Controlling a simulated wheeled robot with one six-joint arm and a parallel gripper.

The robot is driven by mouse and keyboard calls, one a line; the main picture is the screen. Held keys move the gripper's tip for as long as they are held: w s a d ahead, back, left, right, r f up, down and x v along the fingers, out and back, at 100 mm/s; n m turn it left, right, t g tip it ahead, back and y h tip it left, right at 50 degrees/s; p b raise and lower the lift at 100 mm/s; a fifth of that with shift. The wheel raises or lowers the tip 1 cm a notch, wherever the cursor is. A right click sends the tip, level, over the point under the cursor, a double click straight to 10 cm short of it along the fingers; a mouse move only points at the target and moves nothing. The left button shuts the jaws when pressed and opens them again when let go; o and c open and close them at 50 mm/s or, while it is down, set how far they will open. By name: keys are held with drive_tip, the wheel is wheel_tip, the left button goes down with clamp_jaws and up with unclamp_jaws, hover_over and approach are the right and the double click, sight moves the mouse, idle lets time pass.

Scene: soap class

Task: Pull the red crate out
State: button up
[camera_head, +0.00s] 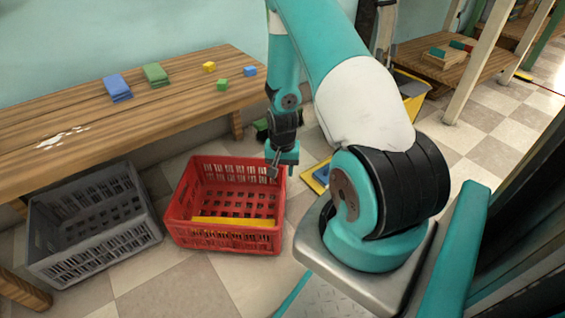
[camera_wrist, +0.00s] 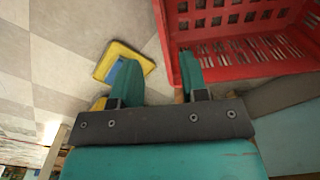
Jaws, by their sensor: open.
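The red crate (camera_head: 222,238) stands on the tiled floor in front of the wooden bench, with a yellow bar (camera_head: 235,221) low inside it near the front wall. My gripper (camera_head: 273,170) points down at the crate's right rim, near its back corner. In the wrist view my gripper (camera_wrist: 160,73) shows two separated teal fingers with nothing between them. The red crate (camera_wrist: 240,65) fills the upper right there, and its wall passes close by the right finger. I cannot tell whether they touch.
A grey crate (camera_head: 95,262) stands left of the red one, partly under the bench (camera_head: 130,125). Blue, green and yellow blocks lie on the bench. A yellow and blue object (camera_head: 319,177) lies on the floor to the right. Floor in front of the crates is clear.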

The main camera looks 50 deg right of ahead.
sight(282, 190)
wheel_tip(282, 190, down, 11)
drive_tip(key=b, duration=0.5)
drive_tip(key=shift+r, duration=0.1)
clamp_jaws()
idle(1.2)
